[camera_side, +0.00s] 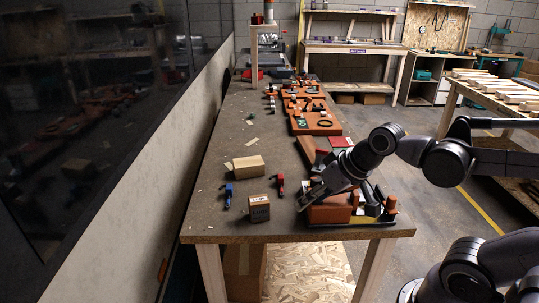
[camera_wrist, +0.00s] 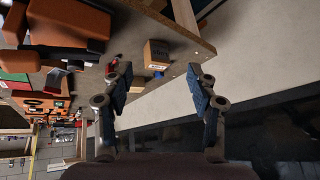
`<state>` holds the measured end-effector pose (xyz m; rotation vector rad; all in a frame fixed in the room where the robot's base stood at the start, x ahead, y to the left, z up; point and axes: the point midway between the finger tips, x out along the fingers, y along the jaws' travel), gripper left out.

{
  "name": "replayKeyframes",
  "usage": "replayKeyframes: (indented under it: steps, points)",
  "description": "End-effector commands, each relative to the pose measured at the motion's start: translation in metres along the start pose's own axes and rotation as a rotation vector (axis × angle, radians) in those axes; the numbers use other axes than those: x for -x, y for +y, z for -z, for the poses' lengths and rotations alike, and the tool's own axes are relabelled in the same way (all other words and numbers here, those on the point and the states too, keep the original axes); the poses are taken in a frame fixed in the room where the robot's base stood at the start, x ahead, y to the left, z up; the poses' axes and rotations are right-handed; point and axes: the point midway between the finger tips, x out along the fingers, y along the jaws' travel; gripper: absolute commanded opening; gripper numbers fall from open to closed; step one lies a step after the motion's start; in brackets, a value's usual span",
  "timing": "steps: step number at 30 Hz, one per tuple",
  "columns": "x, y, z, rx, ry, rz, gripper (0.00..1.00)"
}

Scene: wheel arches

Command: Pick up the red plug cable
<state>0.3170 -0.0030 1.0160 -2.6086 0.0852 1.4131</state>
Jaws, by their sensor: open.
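A small red item that looks like the red plug cable (camera_side: 280,186) lies on the workbench near its front end. It also shows in the wrist view (camera_wrist: 113,65), partly behind the left finger. My gripper (camera_side: 304,196) is just to the right of the red item in the side view, apart from it. In the wrist view my gripper (camera_wrist: 161,88) has its two blue-padded fingers spread wide with nothing between them.
A blue item (camera_side: 228,195) lies left of the red one. A small cardboard box (camera_side: 259,208) and a larger one (camera_side: 249,166) stand near it. An orange block (camera_side: 331,210) and other parts crowd the right edge. The bench (camera_side: 215,217) has clear room at the front left.

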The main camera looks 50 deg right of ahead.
Motion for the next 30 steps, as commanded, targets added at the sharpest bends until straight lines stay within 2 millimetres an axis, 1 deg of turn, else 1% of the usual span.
replayKeyframes:
  steps: [1,8,11,16,20,23,27,30]
  points:
    - [-0.003,0.002,0.011,-0.083,-0.016,0.009,0.58]
    - [-0.023,0.01,0.051,-0.491,-0.11,0.077,0.58]
    - [-0.034,0.017,0.069,-0.662,-0.152,0.109,0.58]
    - [-0.057,0.034,0.098,-0.947,-0.222,0.165,0.58]
    - [-0.076,0.052,0.118,-1.156,-0.28,0.213,0.58]
    - [-0.091,0.069,0.131,-1.312,-0.326,0.251,0.58]
    - [-0.113,0.097,0.146,-1.522,-0.396,0.311,0.58]
    - [-0.128,0.119,0.153,-1.664,-0.45,0.358,0.58]
